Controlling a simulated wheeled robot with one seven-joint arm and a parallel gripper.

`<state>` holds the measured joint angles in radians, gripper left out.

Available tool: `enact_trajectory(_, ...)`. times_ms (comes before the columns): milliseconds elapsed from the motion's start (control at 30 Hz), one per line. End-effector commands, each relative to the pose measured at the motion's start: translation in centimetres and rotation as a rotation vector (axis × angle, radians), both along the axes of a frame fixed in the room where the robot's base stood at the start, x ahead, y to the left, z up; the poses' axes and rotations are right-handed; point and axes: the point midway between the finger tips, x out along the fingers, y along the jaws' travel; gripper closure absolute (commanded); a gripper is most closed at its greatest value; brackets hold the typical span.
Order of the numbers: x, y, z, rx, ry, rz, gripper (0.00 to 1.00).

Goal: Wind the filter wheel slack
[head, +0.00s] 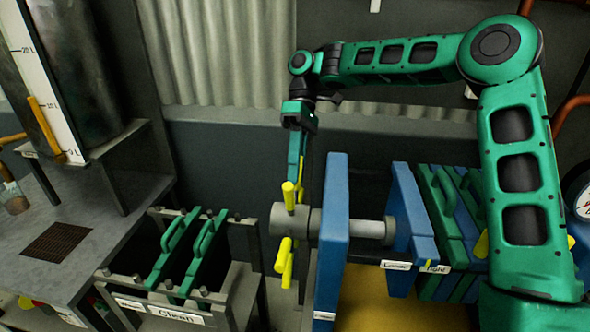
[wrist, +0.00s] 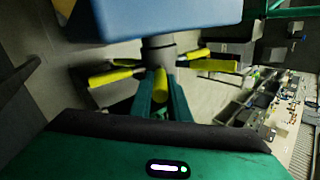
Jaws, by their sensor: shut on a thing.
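The filter wheel is a grey hub (head: 262,220) with yellow handles sticking out, on a grey screw in front of a blue end plate (head: 333,240). My gripper (head: 295,172) reaches down to the wheel from above. In the wrist view my gripper (wrist: 161,98) is shut on a yellow handle (wrist: 160,80), with other yellow handles (wrist: 112,77) to the sides. The screw (head: 372,229) runs to a second blue plate (head: 405,225). Labels reading Loose (head: 396,265) and Tight (head: 434,269) sit below; a yellow strip on the second plate is near Tight.
Green plates with handles (head: 440,200) stand packed right of the second blue plate. A rack labelled Clean (head: 177,316) holds green plates (head: 168,250) at the left. A grey bench (head: 100,215) with a tank stands further left.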

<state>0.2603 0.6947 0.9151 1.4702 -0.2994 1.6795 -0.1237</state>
Motion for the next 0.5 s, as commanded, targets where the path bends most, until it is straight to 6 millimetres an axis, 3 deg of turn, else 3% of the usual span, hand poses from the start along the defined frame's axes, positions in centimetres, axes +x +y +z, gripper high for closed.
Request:
enact_trajectory(400,0.53,-0.32,0.05,0.003,-0.002,-0.015,1.0)
enact_trajectory(433,0.53,-0.34,0.05,0.003,-0.002,-0.015,0.82)
enact_trajectory(500,0.49,-0.34,0.05,0.003,-0.002,-0.013,0.65)
